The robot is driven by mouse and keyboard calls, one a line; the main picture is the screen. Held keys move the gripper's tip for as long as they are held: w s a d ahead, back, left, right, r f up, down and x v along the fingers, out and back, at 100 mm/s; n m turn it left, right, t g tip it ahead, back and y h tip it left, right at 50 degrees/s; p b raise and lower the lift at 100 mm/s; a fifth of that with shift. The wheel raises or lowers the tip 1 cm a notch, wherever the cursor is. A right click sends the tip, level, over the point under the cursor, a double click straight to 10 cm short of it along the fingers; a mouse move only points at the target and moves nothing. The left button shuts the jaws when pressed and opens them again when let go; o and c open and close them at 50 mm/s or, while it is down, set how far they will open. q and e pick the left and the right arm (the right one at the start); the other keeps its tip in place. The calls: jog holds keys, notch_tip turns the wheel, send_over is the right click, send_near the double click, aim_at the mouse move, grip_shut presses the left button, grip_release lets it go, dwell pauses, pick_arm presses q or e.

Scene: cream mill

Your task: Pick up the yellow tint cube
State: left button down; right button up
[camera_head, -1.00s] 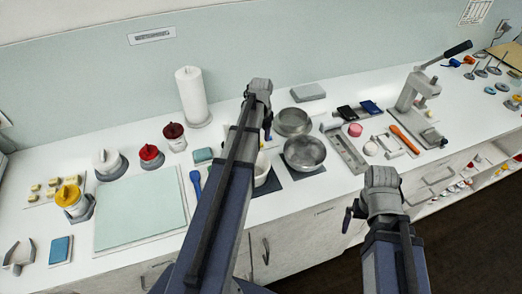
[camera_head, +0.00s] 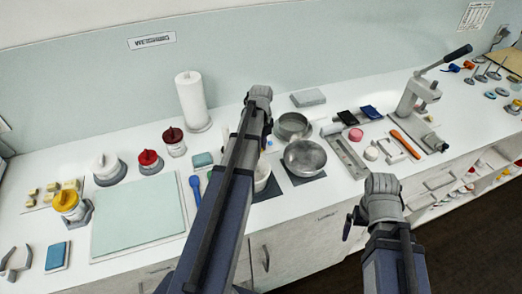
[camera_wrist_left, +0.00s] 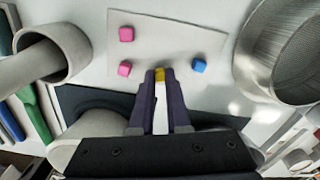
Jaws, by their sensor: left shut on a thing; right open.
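The yellow tint cube (camera_wrist_left: 160,74) shows in the left wrist view between the fingertips of my left gripper (camera_wrist_left: 160,84), which is shut on it. Behind it is a pale card (camera_wrist_left: 180,28) with two pink cubes (camera_wrist_left: 126,34) and a blue cube (camera_wrist_left: 198,65), apart from the fingers. I cannot tell whether the yellow cube touches the card. In the head view my left gripper (camera_head: 266,138) is over the counter beside the steel bowls, and the arm hides the cubes. My right gripper (camera_head: 348,226) is open and empty in front of the counter edge.
Two steel bowls (camera_head: 305,157) stand right of my left gripper. A mortar with a pestle (camera_wrist_left: 58,52) is left in the wrist view. A paper roll (camera_head: 191,100) stands at the back. A lever press (camera_head: 418,95) is at the right. A pale green mat (camera_head: 138,212) lies clear.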

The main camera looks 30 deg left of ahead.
jog(key=shift+r, duration=0.1)
dwell(0.3)
pick_arm(q)
notch_tip(320, 180, up, 10)
jog(key=p, duration=1)
pick_arm(e)
notch_tip(320, 180, up, 10)
